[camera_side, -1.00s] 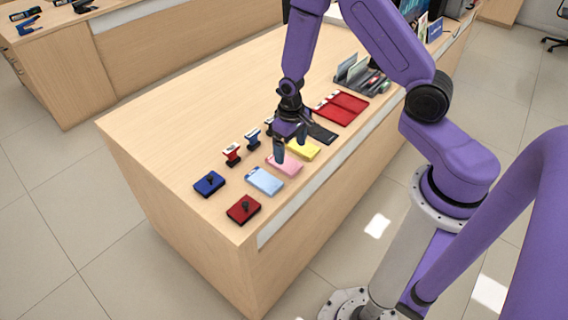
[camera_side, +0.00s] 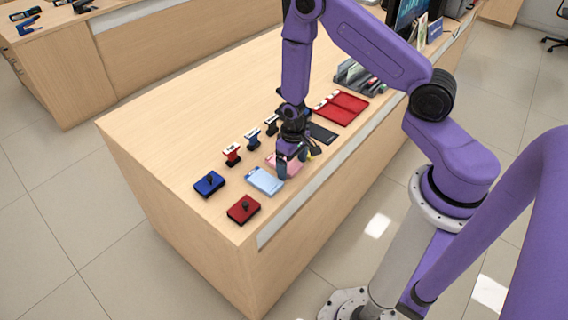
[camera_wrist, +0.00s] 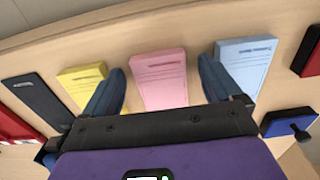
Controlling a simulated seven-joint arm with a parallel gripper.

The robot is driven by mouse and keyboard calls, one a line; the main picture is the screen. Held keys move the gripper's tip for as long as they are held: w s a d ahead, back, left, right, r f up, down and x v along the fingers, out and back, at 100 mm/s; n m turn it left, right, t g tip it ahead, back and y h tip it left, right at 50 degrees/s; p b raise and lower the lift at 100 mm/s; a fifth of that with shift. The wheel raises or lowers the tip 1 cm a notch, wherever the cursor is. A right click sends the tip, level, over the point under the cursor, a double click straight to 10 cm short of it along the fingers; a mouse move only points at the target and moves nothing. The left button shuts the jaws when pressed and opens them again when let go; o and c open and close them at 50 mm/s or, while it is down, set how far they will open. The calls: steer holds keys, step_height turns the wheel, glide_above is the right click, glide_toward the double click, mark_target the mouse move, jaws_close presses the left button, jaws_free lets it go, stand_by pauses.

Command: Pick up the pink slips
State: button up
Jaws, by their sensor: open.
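The pink slips (camera_wrist: 160,80) lie as a flat pad on the counter. In the wrist view they sit between the two open fingers of my gripper (camera_wrist: 160,90), with a gap on each side. In the side view my gripper (camera_side: 291,172) is low over the pink slips (camera_side: 270,160) and hides most of them. The light blue slips (camera_side: 264,181) lie to one side, and the yellow slips (camera_wrist: 82,77) lie to the other. My gripper is empty; whether the fingertips touch the counter cannot be told.
A blue ink pad (camera_side: 209,183) and a red ink pad (camera_side: 243,209) lie near the counter's end. Several stamps, including a red one (camera_side: 232,154), stand behind the slips. A black pad (camera_side: 322,133) and red folders (camera_side: 340,107) lie beyond. The counter's left part is clear.

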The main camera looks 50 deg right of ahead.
steer(key=c, duration=1.2)
